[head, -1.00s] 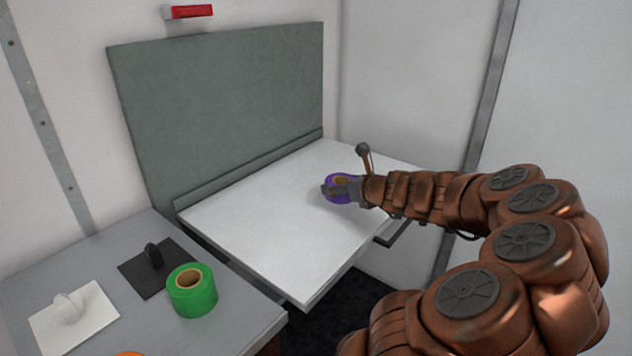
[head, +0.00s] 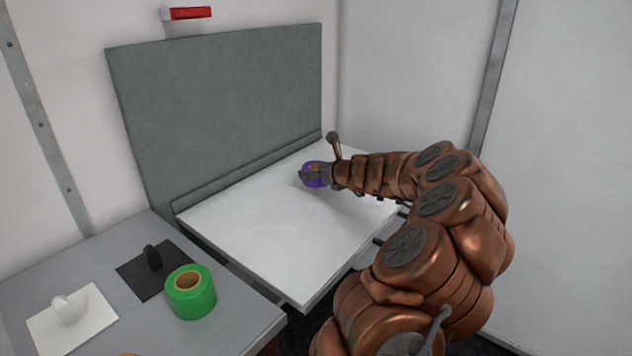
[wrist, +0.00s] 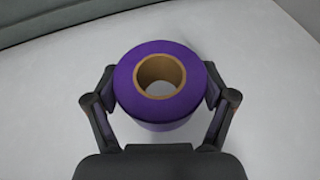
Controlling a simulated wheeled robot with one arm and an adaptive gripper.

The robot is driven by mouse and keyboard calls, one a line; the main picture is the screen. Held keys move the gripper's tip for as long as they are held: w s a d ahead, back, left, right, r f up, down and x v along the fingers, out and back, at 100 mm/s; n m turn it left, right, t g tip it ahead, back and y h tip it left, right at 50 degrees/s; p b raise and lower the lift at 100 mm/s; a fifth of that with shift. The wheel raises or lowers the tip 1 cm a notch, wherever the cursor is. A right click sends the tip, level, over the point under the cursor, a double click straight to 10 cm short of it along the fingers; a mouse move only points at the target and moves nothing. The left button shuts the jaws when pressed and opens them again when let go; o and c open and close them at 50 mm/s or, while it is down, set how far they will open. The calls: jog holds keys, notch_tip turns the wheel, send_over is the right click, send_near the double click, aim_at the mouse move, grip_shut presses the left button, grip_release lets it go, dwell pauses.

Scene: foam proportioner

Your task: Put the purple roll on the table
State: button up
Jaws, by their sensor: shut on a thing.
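The purple roll (wrist: 160,120) is a short cylinder with a brown cardboard core, seen end-on from above in the wrist view. My gripper (wrist: 160,92) is shut on it, one finger on each side. In the head view the purple roll (head: 313,182) is partly hidden by my gripper (head: 314,173). The roll is over the white table (head: 255,235), toward its far part. I cannot tell whether the roll touches the surface.
A grey upright panel (head: 220,100) stands along the table's back left edge. A grey counter (head: 235,325) at lower left holds a green roll (head: 191,298), a black plate with a handle (head: 150,275) and a white one (head: 90,325). The table's near part is clear.

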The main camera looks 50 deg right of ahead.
aim_at(316, 191)
jog(key=shift+w+f, duration=0.2)
jog(key=shift+f, duration=0.05)
jog(key=shift+d+f+b, duration=0.1)
jog(key=shift+f+b, duration=0.35)
jog(key=shift+f, duration=1.05)
jog(key=shift+f, duration=0.2)
jog(key=o, duration=1.1)
jog(key=shift+c, duration=0.2)
jog(key=shift+s+r, duration=0.25)
jog(key=shift+r, duration=0.05)
jog(key=shift+p+v, duration=0.5)
jog(key=shift+v, duration=5.3)
jog(key=shift+f, duration=0.15)
